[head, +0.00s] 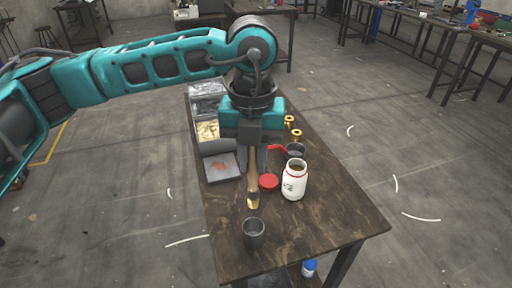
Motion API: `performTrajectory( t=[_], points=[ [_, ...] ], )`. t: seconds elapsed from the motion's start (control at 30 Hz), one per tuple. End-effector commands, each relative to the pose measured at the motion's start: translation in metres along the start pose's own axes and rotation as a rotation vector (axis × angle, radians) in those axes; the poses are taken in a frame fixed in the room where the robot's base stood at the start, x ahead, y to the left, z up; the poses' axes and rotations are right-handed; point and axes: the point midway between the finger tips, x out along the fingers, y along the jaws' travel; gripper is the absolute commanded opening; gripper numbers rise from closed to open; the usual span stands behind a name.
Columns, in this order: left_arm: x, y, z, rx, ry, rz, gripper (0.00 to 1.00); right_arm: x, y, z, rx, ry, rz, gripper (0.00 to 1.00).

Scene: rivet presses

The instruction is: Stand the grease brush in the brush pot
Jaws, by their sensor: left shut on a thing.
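My left gripper (253,162) points down over the table and is shut on the grease brush (253,185). The brush has a wooden handle and hangs roughly upright, with its pale end down. The upper handle is hidden by the gripper. A dark grey open cup, which looks like the brush pot (254,240), stands near the table's front edge. In the picture the brush's lower end is just above and behind the pot's rim. It is apart from the pot. My right gripper is not in view.
A white open jar (294,182), a red lid (268,182) and a dark pot with a red handle (295,150) stand right of the brush. Brass pieces (291,124) lie behind. Grey trays (222,168) line the left side. The table's (335,217) front right is clear.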

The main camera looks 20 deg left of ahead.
Motion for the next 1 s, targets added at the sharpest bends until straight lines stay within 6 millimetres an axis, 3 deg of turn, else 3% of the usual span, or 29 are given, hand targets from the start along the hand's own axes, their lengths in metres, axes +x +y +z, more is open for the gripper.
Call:
performTrajectory(
  t=[0.43,1.0],
  points=[
    [0.029,0.000,0.000,0.001,0.002,0.000,0.00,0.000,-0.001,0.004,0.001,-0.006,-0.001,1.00],
    [0.079,0.000,0.000,0.001,0.002,-0.001,0.00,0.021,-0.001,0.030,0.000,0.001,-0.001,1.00]
  ],
)
